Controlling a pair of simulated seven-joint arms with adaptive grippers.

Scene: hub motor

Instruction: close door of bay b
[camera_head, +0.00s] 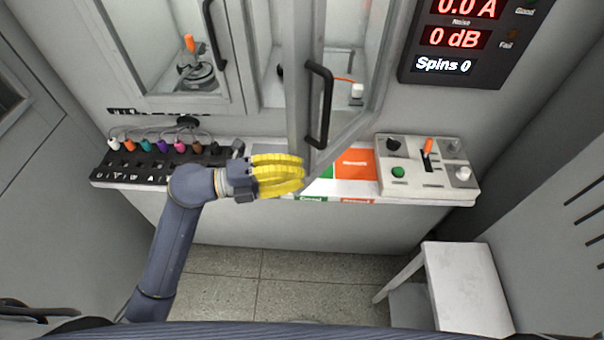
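The door of the right-hand bay, which I take to be bay b, stands swung outward. Its grey frame (349,132) holds a glass pane, and a black handle (318,103) is on its face. My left gripper (301,174) reaches in from the lower left, its yellow fingers pointing right at the door's lower corner, below the handle. The fingertips overlap the door edge in this view; I cannot tell if they touch it. The fingers lie close together, and their opening is unclear. Nothing shows held. My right gripper is out of view.
The left bay's door (237,55) looks closed. A shelf carries a connector panel (150,172) at left, an orange label (354,163), and a control box (425,168) with a lever at right. A display (468,40) hangs upper right. A white stool (465,285) stands lower right.

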